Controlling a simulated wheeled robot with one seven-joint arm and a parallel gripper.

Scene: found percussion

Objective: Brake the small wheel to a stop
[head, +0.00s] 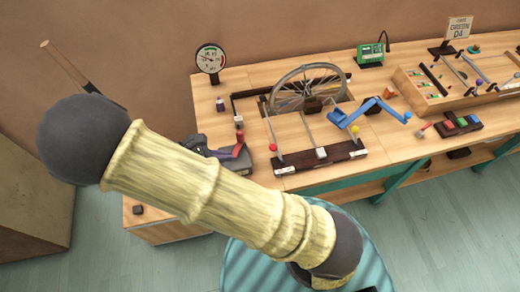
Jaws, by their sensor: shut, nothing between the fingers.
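The spoked grey wheel (310,86) stands upright in a slot in the bench top. A dark block (313,104) sits at its lower front. A single picture does not tell whether it is turning. My gripper (209,151) appears as a small dark shape past the upper edge of my arm, and it is shut and empty. My arm hides the wrist and forearm.
A dark rail (322,155) with red, white and yellow knobs lies before the wheel. A blue crank (371,109) is to its right. A round dial (210,58) stands behind left, a green box (370,54) behind right. A tray of rods (455,82) fills the right end.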

